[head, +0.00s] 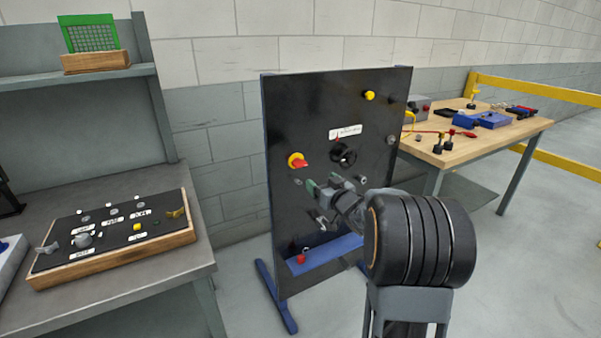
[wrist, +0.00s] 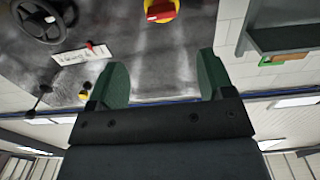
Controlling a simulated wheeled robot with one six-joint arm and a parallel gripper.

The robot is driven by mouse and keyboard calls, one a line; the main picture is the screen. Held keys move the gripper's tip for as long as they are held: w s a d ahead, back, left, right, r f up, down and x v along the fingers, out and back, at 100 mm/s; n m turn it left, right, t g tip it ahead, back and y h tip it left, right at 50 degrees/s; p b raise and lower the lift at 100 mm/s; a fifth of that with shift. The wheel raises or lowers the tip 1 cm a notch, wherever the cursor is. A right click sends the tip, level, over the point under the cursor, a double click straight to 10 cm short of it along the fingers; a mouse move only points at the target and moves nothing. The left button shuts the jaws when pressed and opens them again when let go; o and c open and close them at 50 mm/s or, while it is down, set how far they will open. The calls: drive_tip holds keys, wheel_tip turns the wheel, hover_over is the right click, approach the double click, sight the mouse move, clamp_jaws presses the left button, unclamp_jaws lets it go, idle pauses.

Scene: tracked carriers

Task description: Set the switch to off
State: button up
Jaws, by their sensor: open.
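A black upright panel (head: 330,110) carries several controls. A red and yellow rotary switch (head: 297,161) is on its left side; its lower part also shows at the top edge of the wrist view (wrist: 161,10). A white label strip (head: 346,131) with a small red piece sits above a black handwheel (head: 343,154); the wheel also shows in the wrist view (wrist: 40,18). My gripper (head: 315,188) has green fingertips and is in front of the panel, below the rotary switch. In the wrist view my gripper (wrist: 155,85) is open and empty. Which position the switch is in cannot be read.
A yellow button (head: 369,96) is near the panel's top right, a red knob (head: 301,259) near its bottom. A grey bench (head: 120,305) with a wood-framed control box (head: 115,258) stands left. A wooden table (head: 500,135) with tools stands right.

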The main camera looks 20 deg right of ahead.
sight(302, 166)
drive_tip(key=w, duration=0.4)
drive_tip(key=w+a, duration=0.1)
drive_tip(key=w, duration=0.8)
drive_tip(key=shift+w+a, duration=0.1)
drive_tip(key=shift+a, duration=0.2)
drive_tip(key=c, duration=0.9)
